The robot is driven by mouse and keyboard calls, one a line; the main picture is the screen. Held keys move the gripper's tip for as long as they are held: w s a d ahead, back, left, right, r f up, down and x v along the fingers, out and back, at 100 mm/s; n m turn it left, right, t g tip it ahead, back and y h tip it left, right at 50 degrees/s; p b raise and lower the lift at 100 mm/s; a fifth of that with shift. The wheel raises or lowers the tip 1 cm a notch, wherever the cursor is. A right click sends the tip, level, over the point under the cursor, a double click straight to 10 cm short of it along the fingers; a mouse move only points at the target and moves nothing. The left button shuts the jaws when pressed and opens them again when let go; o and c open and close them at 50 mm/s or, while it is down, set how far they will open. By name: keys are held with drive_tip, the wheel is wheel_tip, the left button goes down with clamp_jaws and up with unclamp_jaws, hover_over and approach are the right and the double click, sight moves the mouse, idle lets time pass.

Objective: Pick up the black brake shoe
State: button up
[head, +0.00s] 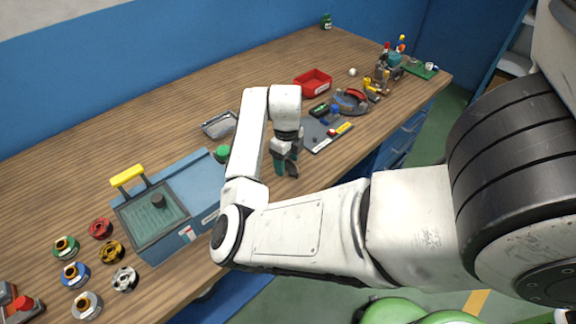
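My gripper (286,160) points down near the front edge of the wooden workbench (150,133), with teal fingers. A small dark curved piece (293,170), which looks like the black brake shoe, shows right at the fingertips. The fingers and the arm hide part of it. I cannot tell whether the fingers are closed on it or only beside it, or whether it touches the bench top.
Right of my gripper lie a grey mat (318,139) with tools, a red bin (313,82) and a round grey dish (350,101). The bench's back middle is clear.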

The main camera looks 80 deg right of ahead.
clamp_jaws()
idle(0.4)
drive_tip(key=shift+r, duration=0.15)
